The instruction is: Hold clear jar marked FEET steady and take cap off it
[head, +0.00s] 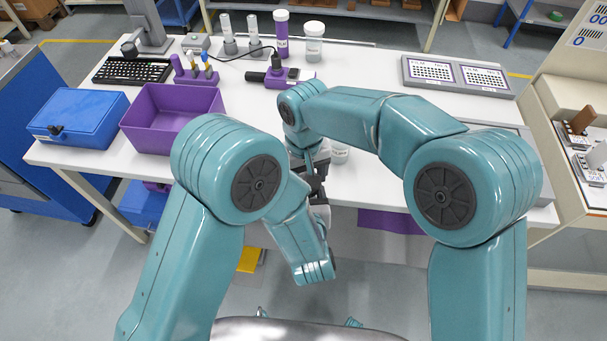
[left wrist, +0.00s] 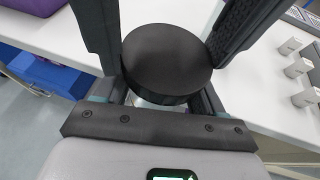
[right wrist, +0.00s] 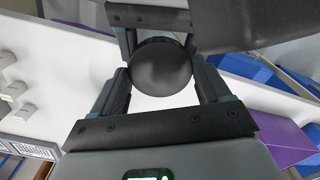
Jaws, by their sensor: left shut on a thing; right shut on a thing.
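A round black cap (left wrist: 165,62) fills the middle of the left wrist view and also shows in the right wrist view (right wrist: 160,68). A pale sliver of the clear jar (left wrist: 152,101) shows below it. My left gripper (left wrist: 160,95) is shut low, around the jar under the cap. My right gripper (right wrist: 162,78) is shut on the cap's sides, with its fingers above my left ones. Whether the cap is seated or slightly lifted cannot be told. In the head view my arms hide most of the jar, and its FEET marking is not readable.
A purple bin (head: 172,113) and a blue case (head: 78,117) stand on the left of the white table. Bottles (head: 281,35), a white-capped jar (head: 314,42) and a purple tool (head: 285,77) stand at the back. A tray with two panels (head: 457,76) lies back right.

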